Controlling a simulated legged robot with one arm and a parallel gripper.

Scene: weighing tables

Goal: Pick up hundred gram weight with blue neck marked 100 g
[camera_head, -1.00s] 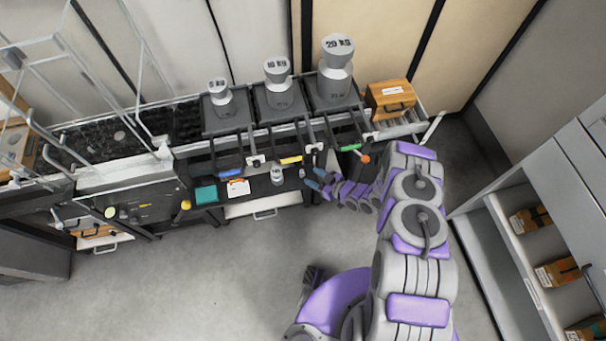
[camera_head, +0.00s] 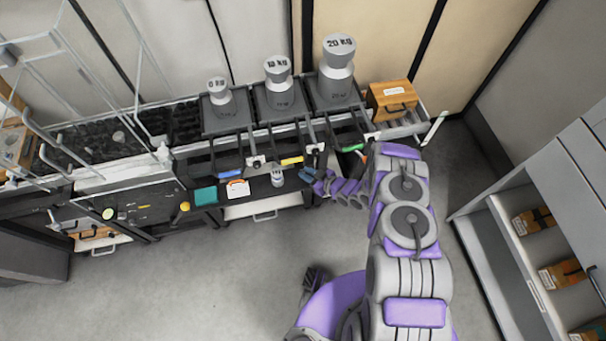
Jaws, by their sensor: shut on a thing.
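My gripper (camera_head: 309,177) is at the right end of the dark lower bench, reaching in from the right. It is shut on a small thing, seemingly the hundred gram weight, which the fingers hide. Its blue neck and 100 g mark cannot be made out at this size. A larger grey weight (camera_head: 277,178) with a light label stands upright on the bench, left of my gripper and apart from it.
Large weights, including one marked 20 kg (camera_head: 338,65), stand on the upper shelf behind. A teal block (camera_head: 205,196) and a white-and-orange card (camera_head: 237,189) lie left on the bench. Handles with blue, yellow and green grips overhang it. The floor in front is clear.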

